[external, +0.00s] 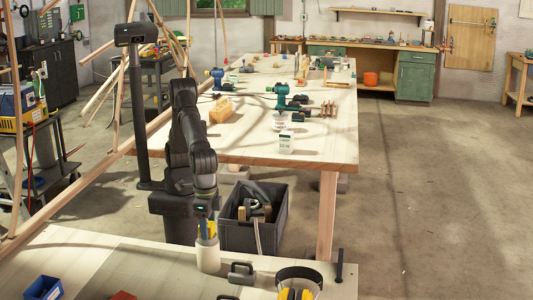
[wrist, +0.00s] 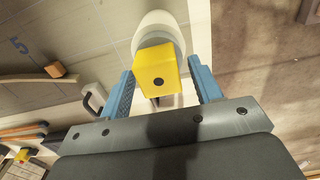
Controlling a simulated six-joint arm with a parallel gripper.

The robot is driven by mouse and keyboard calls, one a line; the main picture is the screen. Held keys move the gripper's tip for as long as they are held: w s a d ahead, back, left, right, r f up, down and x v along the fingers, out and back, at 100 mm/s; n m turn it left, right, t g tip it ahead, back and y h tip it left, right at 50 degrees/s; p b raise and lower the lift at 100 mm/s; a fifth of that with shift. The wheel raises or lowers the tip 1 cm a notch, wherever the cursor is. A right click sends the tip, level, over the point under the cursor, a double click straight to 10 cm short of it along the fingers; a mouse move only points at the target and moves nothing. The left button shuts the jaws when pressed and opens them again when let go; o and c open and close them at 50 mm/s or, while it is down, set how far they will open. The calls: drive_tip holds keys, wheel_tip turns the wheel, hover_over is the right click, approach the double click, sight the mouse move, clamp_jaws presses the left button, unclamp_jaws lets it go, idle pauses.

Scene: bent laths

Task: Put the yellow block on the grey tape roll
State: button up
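The yellow block (wrist: 157,68) stands between the two blue fingers of my gripper (wrist: 161,78) in the wrist view. A gap shows between the block and the right finger, and a narrower one on the left, so my gripper looks open around it. In the external view my gripper (external: 207,226) points down just above a pale upright cylinder (external: 208,257), with a bit of yellow between the fingers. The pale round thing (wrist: 160,28) also shows behind the block in the wrist view. Whether the block touches it is hidden. I cannot clearly make out a grey tape roll.
A dark handled object (external: 241,272) stands close to the right of the cylinder. Yellow ear defenders (external: 297,292) lie farther right. A blue bin (external: 43,288) and a red object (external: 123,296) are at the left front. Bare bench lies between.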

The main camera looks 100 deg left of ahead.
wheel_tip(320, 180, up, 12)
drive_tip(key=shift+r, duration=0.2)
idle(0.5)
drive_tip(key=shift+f, duration=0.15)
wheel_tip(320, 180, down, 11)
drive_tip(key=shift+f, duration=0.2)
drive_tip(key=shift+r, duration=1.75)
drive_tip(key=shift+f, duration=0.1)
